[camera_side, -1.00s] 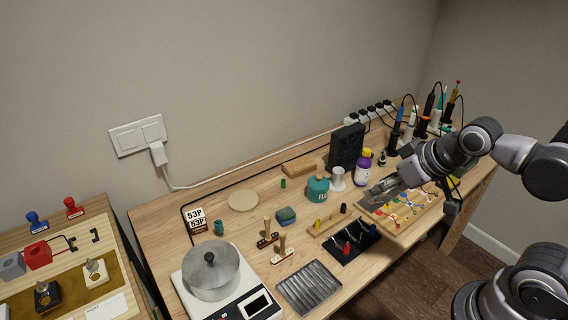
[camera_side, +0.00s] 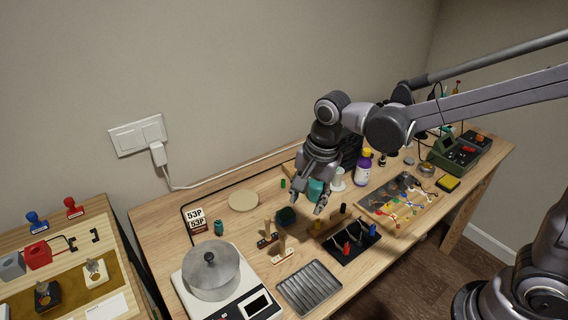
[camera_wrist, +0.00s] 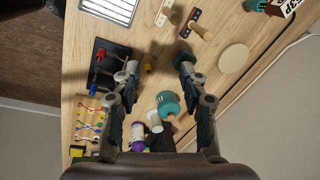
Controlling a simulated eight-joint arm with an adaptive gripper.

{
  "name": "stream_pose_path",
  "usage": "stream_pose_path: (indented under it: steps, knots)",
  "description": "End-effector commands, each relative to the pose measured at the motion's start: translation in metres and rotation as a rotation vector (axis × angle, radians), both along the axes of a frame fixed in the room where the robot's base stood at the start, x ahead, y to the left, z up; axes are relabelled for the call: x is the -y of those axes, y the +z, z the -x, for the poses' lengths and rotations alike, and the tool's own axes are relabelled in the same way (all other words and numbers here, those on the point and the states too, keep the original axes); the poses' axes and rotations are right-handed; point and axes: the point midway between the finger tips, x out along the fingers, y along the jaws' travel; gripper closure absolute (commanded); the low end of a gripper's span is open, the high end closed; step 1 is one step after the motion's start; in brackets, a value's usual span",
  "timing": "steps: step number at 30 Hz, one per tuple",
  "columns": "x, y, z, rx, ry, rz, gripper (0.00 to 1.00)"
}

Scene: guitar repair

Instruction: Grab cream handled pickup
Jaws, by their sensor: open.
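The cream handled pickup (camera_side: 283,252) has a cream base with dark dots and an upright wooden handle. It stands on the workbench in the side view, and at the top middle of the wrist view (camera_wrist: 165,13). A similar pickup with a black base (camera_side: 267,236) stands just behind it; it shows to its right in the wrist view (camera_wrist: 199,29). My gripper (camera_side: 310,198) is open and empty above the bench, up and to the right of both pickups. Its spread fingers in the wrist view (camera_wrist: 158,72) have neither pickup between them.
A dark green block (camera_side: 286,215) and a teal pot (camera_side: 316,190) lie below or near my gripper. A metal tray (camera_side: 309,288) and a scale with a pot (camera_side: 210,270) stand in front and left. A black mat with tools (camera_side: 352,250) is right.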

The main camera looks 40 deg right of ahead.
Motion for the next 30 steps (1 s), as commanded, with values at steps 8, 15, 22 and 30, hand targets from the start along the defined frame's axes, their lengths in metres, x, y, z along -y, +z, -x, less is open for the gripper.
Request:
stream_pose_path:
  steps: [8,15,22,30]
  knots:
    - [-0.043,-0.045,-0.019,-0.134,-0.324,0.0,0.57]
    - [-0.053,-0.064,-0.021,-0.168,-0.425,0.011,0.57]
    - [-0.053,-0.095,-0.021,-0.167,-0.427,0.01,0.57]
    - [-0.053,-0.116,-0.021,-0.167,-0.426,0.01,0.57]
